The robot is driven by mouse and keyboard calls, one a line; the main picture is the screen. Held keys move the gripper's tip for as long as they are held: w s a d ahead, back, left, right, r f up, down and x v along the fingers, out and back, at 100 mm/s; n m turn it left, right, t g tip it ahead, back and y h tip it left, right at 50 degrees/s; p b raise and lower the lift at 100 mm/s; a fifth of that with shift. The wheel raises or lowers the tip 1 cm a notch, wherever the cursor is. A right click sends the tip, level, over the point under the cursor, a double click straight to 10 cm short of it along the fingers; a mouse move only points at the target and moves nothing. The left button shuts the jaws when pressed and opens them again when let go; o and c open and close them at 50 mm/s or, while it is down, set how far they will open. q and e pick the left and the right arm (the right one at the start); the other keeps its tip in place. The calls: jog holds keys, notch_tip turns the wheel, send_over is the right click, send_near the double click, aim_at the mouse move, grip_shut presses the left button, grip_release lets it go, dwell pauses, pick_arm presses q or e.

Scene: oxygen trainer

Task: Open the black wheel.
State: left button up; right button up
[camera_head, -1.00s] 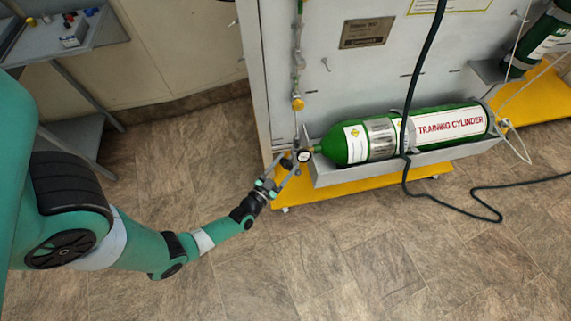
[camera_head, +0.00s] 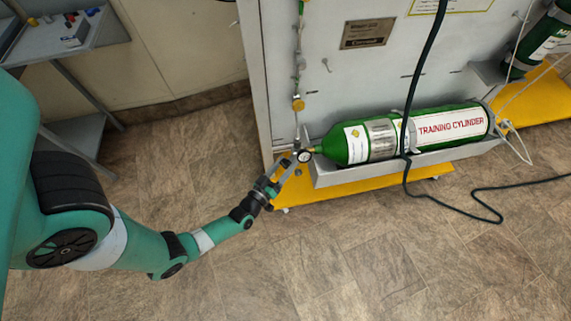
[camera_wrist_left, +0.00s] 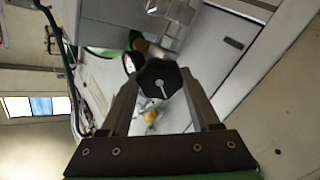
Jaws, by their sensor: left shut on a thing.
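The black wheel (camera_wrist_left: 159,81) is an eight-sided knob with a bright slot in its face. In the left wrist view it sits between the two fingertips of my left gripper (camera_wrist_left: 158,92), which is shut on it. In the head view my left gripper (camera_head: 282,171) reaches in from the lower left to the valve end of the green cylinder (camera_head: 345,148); the wheel is too small to make out clearly there. A round white-faced gauge (camera_head: 304,156) is right beside the fingertips, and it also shows behind the wheel in the left wrist view (camera_wrist_left: 129,64). My right gripper is not in view.
The cylinder lies in a grey tray (camera_head: 330,177) on a yellow wheeled base (camera_head: 290,198) against a grey panel (camera_head: 360,75). A dark hose (camera_head: 424,72) hangs in front of the cylinder. Bare floor lies below.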

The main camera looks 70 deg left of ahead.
pick_arm(q)
jog(key=n, duration=0.7)
jog(key=shift+f, duration=0.15)
jog(key=n, duration=0.6)
jog(key=shift+a+f+n, duration=0.1)
jog(key=shift+n, duration=0.2)
jog(key=n, duration=1.3)
jog(key=shift+f+n, duration=0.1)
jog(key=shift+n, duration=0.3)
jog(key=o, duration=1.4)
jog(key=shift+c, duration=0.2)
jog(key=shift+d, duration=0.2)
